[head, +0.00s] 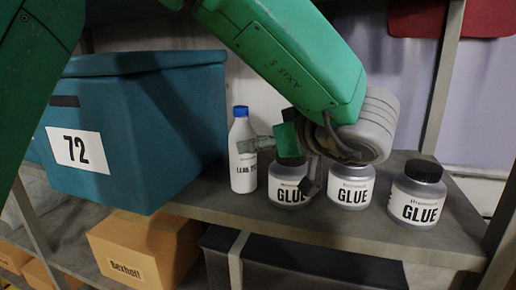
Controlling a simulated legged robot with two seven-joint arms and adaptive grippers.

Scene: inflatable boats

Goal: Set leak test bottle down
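The leak test bottle (242,165) is white with a blue cap and a partly covered label. It stands upright on the grey shelf (330,228), just right of the teal bin. My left gripper (275,170) is at the end of the green arm that reaches down from the top. Its fingers are spread apart with nothing held between them. One finger points left and overlaps the bottle's right side in the picture; I cannot tell whether it touches. The other finger hangs down in front of the glue jars. My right gripper is not in view.
Three glue jars with dark lids stand right of the bottle: a left one (284,190), a middle one (351,190) and a right one (417,195). The teal bin (150,120) marked 72 fills the left. An orange box (145,250) sits below. Shelf posts stand at right.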

